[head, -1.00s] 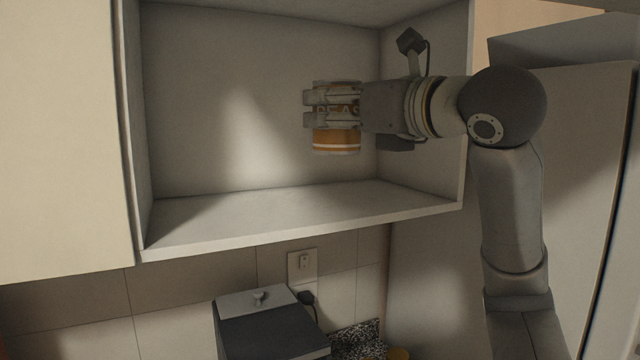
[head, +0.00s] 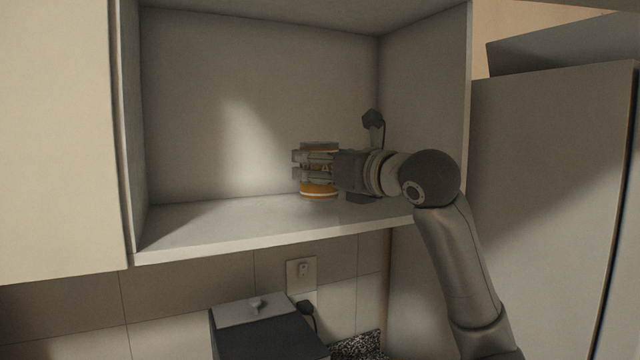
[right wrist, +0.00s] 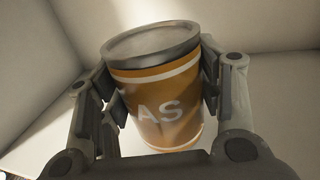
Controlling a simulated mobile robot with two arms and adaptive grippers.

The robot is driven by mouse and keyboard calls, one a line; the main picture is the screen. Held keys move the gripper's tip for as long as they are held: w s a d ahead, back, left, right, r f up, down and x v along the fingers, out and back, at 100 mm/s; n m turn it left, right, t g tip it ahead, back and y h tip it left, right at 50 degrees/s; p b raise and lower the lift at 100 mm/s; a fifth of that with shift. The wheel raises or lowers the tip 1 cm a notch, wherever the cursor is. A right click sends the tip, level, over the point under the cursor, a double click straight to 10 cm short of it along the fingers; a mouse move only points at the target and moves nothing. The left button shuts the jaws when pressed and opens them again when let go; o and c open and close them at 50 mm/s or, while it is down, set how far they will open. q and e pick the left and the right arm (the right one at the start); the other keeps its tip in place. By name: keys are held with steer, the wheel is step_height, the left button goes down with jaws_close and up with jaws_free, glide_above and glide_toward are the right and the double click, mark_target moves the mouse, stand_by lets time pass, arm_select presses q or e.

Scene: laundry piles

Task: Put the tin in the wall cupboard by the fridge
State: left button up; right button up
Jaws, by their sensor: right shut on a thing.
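The orange tin (head: 319,189) with white bands is upright inside the open wall cupboard (head: 190,222), close above or at its bottom board. I cannot tell whether its base touches the board. My right gripper (head: 312,165) is shut on the tin from the right side. In the right wrist view the tin (right wrist: 160,105) has a grey metal lid and the letters "AS", with a finger pressed on each side. The grippers hide its middle in the head view. My left gripper is not in view.
The fridge (head: 555,180) stands to the right of the cupboard. A cream door (head: 55,140) is at the left. A dark box-shaped appliance (head: 265,325) and a wall socket (head: 301,272) are below. The cupboard's left half is empty.

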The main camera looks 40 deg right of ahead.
step_height(320, 180, down, 2)
steer(key=shift+a+f, duration=0.1)
steer(key=shift+f+b, duration=0.3)
steer(key=shift+f, duration=0.1)
steer(key=shift+f, duration=0.1)
steer(key=o, duration=1.4)
